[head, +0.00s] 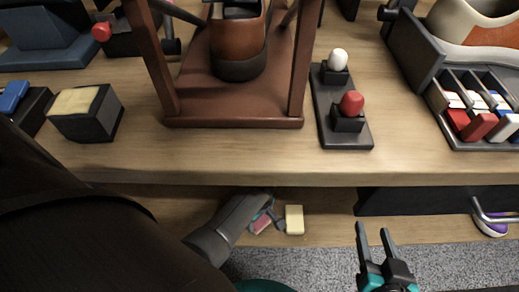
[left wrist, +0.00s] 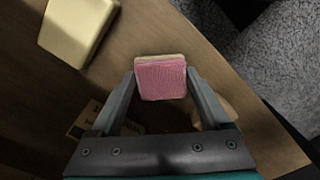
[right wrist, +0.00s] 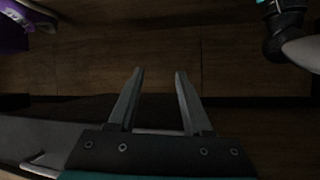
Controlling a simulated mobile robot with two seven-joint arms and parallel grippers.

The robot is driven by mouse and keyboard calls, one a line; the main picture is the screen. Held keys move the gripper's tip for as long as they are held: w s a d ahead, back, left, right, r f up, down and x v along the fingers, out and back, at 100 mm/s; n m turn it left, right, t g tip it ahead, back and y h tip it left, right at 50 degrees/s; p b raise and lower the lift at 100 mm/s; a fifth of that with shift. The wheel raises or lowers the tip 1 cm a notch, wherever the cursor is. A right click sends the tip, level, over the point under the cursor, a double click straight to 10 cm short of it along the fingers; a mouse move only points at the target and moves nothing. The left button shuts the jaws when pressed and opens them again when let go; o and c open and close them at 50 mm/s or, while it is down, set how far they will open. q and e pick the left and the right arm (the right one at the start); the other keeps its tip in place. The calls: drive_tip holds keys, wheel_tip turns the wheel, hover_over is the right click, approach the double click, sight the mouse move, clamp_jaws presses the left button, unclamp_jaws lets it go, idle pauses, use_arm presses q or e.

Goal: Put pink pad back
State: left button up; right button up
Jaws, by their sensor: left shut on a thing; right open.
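The pink pad (left wrist: 162,80), a small square block with a pink face and a pale edge, is between the fingers of my left gripper (left wrist: 160,84) in the left wrist view. In the head view the pink pad (head: 261,223) shows below the table's front edge, over a lower wooden shelf. My left gripper (head: 266,213) is shut on it there. My right gripper (head: 374,232) is open and empty over the grey carpet. It also shows open in the right wrist view (right wrist: 157,73).
A cream block (head: 294,219) lies beside the pad on the lower shelf (head: 325,225). On the table (head: 230,150) stand a black box with a yellow top (head: 85,120), a brown shoe stand (head: 235,120), a black holder with knobs (head: 340,140) and a rack of coloured blocks (head: 480,140).

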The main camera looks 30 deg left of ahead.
use_arm(q)
drive_tip(key=shift+f, duration=0.1)
drive_tip(key=shift+f, duration=0.1)
drive_tip(key=o, duration=1)
